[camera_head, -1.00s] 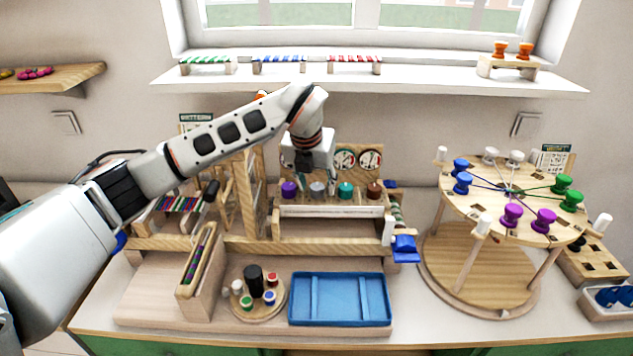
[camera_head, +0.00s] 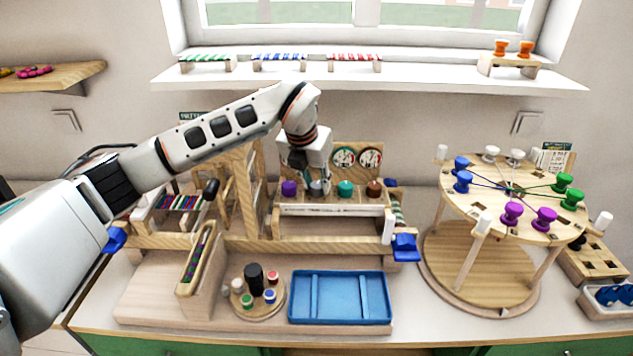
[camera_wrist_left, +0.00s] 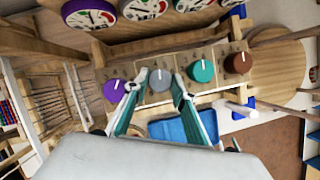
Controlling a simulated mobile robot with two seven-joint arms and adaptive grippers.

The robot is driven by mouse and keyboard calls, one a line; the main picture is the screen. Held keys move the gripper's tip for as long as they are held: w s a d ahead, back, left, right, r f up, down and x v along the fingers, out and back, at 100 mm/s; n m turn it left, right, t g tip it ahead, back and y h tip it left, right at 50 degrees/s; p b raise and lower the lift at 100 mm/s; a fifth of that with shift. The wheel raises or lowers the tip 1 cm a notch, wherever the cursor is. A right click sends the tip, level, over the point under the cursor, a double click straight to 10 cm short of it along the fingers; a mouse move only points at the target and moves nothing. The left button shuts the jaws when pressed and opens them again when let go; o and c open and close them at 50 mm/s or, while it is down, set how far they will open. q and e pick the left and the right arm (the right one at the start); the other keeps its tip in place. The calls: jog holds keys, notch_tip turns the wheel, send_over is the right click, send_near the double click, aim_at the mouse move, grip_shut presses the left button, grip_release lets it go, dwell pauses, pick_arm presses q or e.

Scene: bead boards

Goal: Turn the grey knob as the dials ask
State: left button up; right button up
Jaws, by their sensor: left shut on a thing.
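The grey knob (camera_wrist_left: 160,82) sits in a row between a purple knob (camera_wrist_left: 114,90) and a teal knob (camera_wrist_left: 201,71), with a brown knob (camera_wrist_left: 238,63) at the right end. In the head view the grey knob (camera_head: 317,188) is partly covered by my left gripper (camera_head: 308,181). My left gripper (camera_wrist_left: 160,90) is shut on the grey knob, one finger on each side. The knob's white mark points roughly up in the wrist view. Dials (camera_wrist_left: 143,8) stand above the knobs, cut off at the top. Two dials (camera_head: 343,157) show in the head view; my gripper hides the others.
A blue tray (camera_head: 340,320) and a round board with small pots (camera_head: 240,305) lie in front. A round wooden stand with coloured spools (camera_head: 480,260) is at right. A wooden frame with threads (camera_head: 238,190) stands left of the knobs, close to my arm.

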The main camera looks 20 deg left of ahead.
pick_arm(q)
jog(key=m, duration=0.1)
jog(key=m+h, duration=0.1)
jog(key=m, duration=0.1)
jog(key=shift+w+a+r+m, duration=0.1)
jog(key=shift+a+m, duration=0.05)
jog(key=shift+m, duration=0.15)
jog(key=shift+m+g+h+p, duration=0.35)
jog(key=shift+m+h, duration=0.15)
jog(key=shift+m, duration=0.3)
pick_arm(e)
jog(key=shift+s+d, duration=0.1)
jog(key=shift+d, duration=0.4)
jog(key=shift+a, duration=0.15)
pick_arm(q)
jog(key=o, duration=1.1)
jog(key=shift+c, duration=0.2)
pick_arm(e)
jog(key=shift+a, duration=0.1)
pick_arm(q)
jog(key=v, duration=1.2)
